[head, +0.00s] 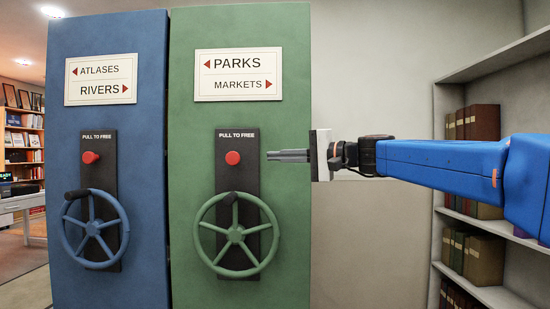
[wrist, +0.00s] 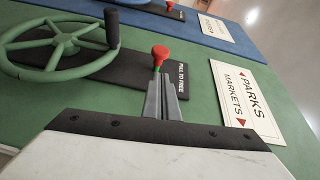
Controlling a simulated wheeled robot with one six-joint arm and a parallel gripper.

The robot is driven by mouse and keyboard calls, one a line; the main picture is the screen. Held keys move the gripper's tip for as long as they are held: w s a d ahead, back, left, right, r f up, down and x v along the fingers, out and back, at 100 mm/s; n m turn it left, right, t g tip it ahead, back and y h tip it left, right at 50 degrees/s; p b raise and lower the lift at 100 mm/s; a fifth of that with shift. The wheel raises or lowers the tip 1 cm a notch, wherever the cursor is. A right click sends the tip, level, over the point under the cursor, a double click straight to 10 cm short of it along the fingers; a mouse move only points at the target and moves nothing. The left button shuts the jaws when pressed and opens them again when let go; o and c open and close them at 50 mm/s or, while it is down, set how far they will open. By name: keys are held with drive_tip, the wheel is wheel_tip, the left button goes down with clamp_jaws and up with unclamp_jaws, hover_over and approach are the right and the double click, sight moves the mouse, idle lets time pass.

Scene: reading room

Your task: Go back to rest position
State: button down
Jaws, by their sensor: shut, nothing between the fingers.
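My gripper (head: 272,156) is shut and empty in the head view, its fingers pointing left. It is in front of the green cabinet (head: 290,60), with the tips to the right of the red knob (head: 232,158) under the "PULL TO FREE" label. In the wrist view the shut fingers (wrist: 165,90) point toward the red knob (wrist: 159,52), which stands on a stem just past the tips. I cannot tell whether they touch; in the head view they look apart. My blue arm reaches in from the right.
A green handwheel (head: 202,235) with a dark handle is below the knob. A blue cabinet (head: 60,150) with its own red knob (head: 90,158) and wheel stands at the left. Shelves with books (head: 482,122) are at the right. Bare wall (head: 370,80) lies between.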

drive_tip(key=shift+s+d, duration=0.2)
drive_tip(key=shift+d, duration=0.45)
drive_tip(key=s+d+f+n+h, duration=0.1)
drive_tip(key=s+d+f+h, duration=0.4)
drive_tip(key=s+d+f, duration=0.5)
drive_tip(key=s+d+f+n+g+h, duration=0.1)
drive_tip(key=s+d+f+h, duration=0.5)
drive_tip(key=f, duration=1.6)
drive_tip(key=s+d+f+n+g+h, duration=0.1)
drive_tip(key=s+d+f+h, duration=0.4)
drive_tip(key=s+d+f, duration=1)
drive_tip(key=s+f, duration=0.1)
drive_tip(key=s, duration=0.4)
drive_tip(key=shift+s+d+n, duration=0.25)
drive_tip(key=shift+d+n, duration=0.05)
drive_tip(key=shift+d, duration=0.05)
